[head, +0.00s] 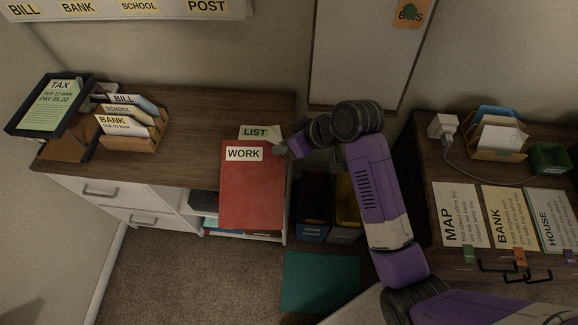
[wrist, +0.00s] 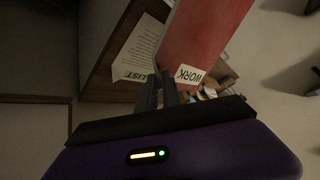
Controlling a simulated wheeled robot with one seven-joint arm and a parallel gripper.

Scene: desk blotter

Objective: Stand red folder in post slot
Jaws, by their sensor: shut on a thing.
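The red folder (head: 252,190), labelled WORK, hangs roughly upright at the right front of the left desk, covering part of its edge and the open shelf below. My gripper (head: 279,149) is shut on the folder near its upper right edge. In the wrist view, the fingers (wrist: 160,78) meet at the edge of the red folder (wrist: 200,35), beside its WORK label. The POST label (head: 207,6) is on a pale strip at the top left; any slot belonging to it is out of the frame.
A LIST sheet (head: 262,132) lies on the desk (head: 210,115) behind the folder. The middle desktop is clear.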

